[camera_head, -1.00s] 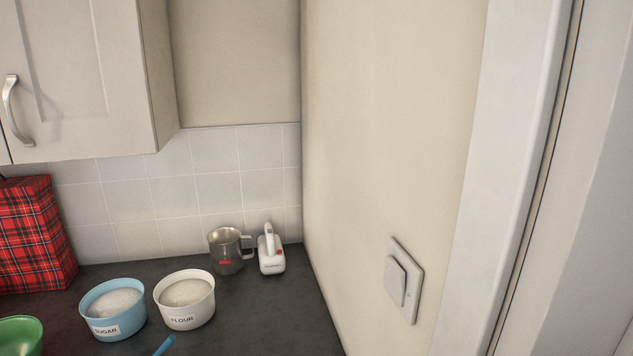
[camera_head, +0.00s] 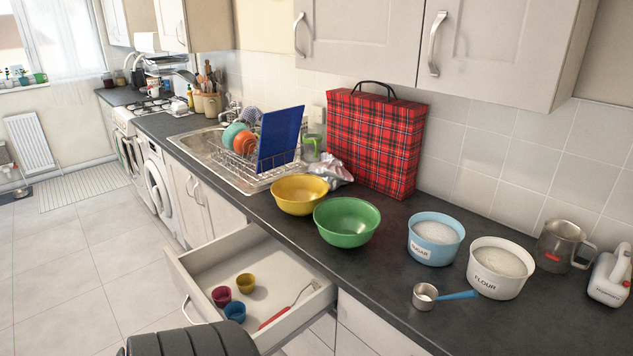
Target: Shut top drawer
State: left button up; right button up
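The top drawer (camera_head: 205,262) is pulled open under the dark counter, left of centre in the head view. Its metal handle (camera_head: 188,309) is on the front panel at the left. Inside lie a yellow cup (camera_head: 246,283), a magenta cup (camera_head: 221,296), a blue cup (camera_head: 235,312) and a red-handled tool (camera_head: 285,312). A dark ribbed part at the bottom edge, likely mine, covers the drawer's near corner. Neither gripper is in view.
The counter (camera_head: 380,295) holds a yellow bowl (camera_head: 300,194), a green bowl (camera_head: 346,222), sugar (camera_head: 435,239) and flour (camera_head: 500,267) tubs, a measuring cup (camera_head: 425,296) and a tartan bag (camera_head: 375,142). Floor (camera_head: 75,270) left of the drawer is clear.

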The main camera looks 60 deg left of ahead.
aim_at(280, 275)
jog(key=u, duration=2.8)
